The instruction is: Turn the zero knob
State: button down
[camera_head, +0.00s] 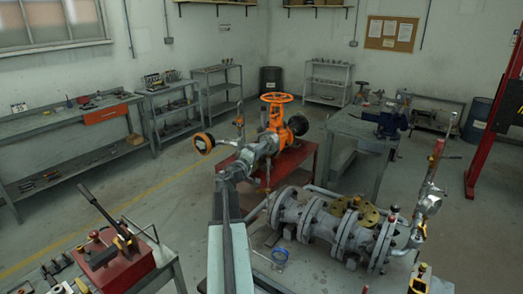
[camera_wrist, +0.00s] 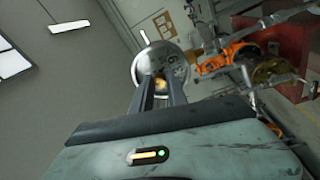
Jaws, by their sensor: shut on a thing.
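In the wrist view my gripper (camera_wrist: 160,88) reaches up to a round, silver-grey gauge (camera_wrist: 163,58) with dark markings on its face. A small yellow-brass zero knob (camera_wrist: 159,83) sits at the lower part of the gauge, between my two dark fingertips. The fingers are shut on it and partly cover it. How far the knob is turned cannot be read. In the head view my grey arm reaches forward from the bottom centre, and the knob is not clear there.
An orange valve with a handwheel (camera_head: 277,97) stands on a red stand (camera_head: 300,157) close to my arm. Grey flanged pipework (camera_head: 325,222) lies to the right. Open floor (camera_head: 165,195) lies on the left.

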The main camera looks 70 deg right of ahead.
jog(key=c, duration=1.3)
grip_release()
jog(key=b+v, duration=0.1)
jog(key=v, duration=0.7)
